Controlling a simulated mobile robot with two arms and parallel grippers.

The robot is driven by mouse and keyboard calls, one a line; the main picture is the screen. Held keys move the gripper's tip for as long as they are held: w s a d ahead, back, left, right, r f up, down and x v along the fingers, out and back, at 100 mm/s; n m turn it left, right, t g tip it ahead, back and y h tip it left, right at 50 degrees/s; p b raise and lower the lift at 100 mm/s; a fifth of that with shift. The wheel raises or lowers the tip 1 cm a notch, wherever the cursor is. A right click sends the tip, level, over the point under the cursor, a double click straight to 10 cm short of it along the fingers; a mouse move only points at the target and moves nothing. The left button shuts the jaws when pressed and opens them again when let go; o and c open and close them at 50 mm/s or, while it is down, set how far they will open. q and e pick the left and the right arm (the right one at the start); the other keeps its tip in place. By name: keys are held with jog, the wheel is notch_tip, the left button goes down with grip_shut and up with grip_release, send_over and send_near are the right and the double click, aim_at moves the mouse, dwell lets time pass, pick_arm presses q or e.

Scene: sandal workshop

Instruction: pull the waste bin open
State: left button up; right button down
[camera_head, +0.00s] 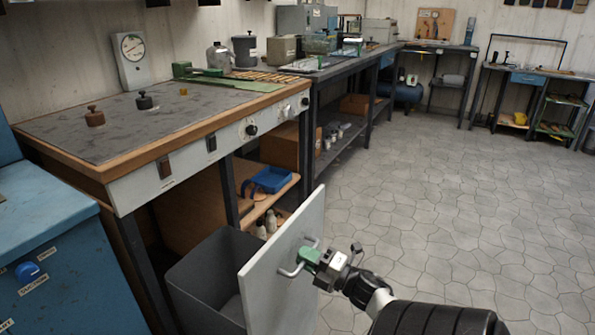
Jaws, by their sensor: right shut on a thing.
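The waste bin is a grey box (196,272) with a pale flat front panel (284,274), under the workbench at the lower middle. It stands pulled out past the bench front, and its open top shows an empty-looking inside. A metal bar handle (290,271) is on the outer face of the panel. My right gripper (309,256) reaches in from the lower right and is shut on the handle, its green-tipped fingers partly hiding it. My left gripper is not in view.
The workbench (150,120) with knobs and switches stands above the bin. A blue cabinet (62,265) is at the left. The tiled floor (440,200) to the right is clear.

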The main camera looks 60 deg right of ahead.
dwell(0.3)
jog(key=c, duration=1.1)
grip_release()
jog(key=shift+s, duration=0.15)
pick_arm(q)
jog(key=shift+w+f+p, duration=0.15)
jog(key=shift+p, duration=0.15)
pick_arm(e)
jog(key=v, duration=1)
jog(key=shift+s, duration=0.35)
